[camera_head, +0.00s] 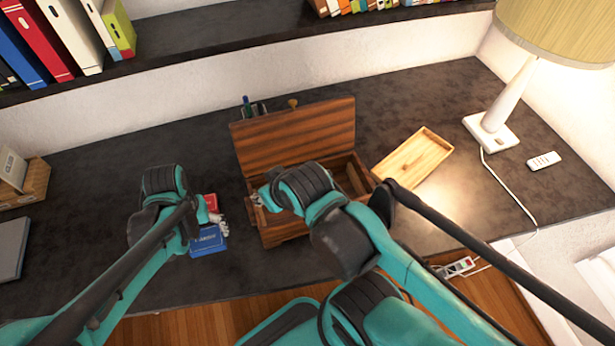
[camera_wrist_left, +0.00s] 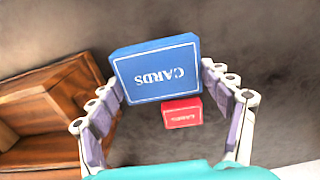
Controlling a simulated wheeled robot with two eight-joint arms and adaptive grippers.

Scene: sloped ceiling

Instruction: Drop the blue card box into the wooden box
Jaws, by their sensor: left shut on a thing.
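The blue card box (camera_head: 208,241) is held in my left gripper (camera_head: 217,222), left of the wooden box; in the left wrist view the blue box (camera_wrist_left: 155,72) sits between the two fingers (camera_wrist_left: 165,85). The wooden box (camera_head: 280,236) stands in the middle of the desk with its lid (camera_head: 298,135) raised. The wooden box (camera_wrist_left: 50,95) also shows at the left of the wrist view.
A red card box (camera_head: 211,202) lies behind the blue one. A shallow wooden tray (camera_head: 415,158) lies right of the wooden box. A lamp (camera_head: 492,130) and a remote (camera_head: 543,160) are farther right. The desk's left-middle is clear; a cardboard holder (camera_head: 38,180) stands at far left.

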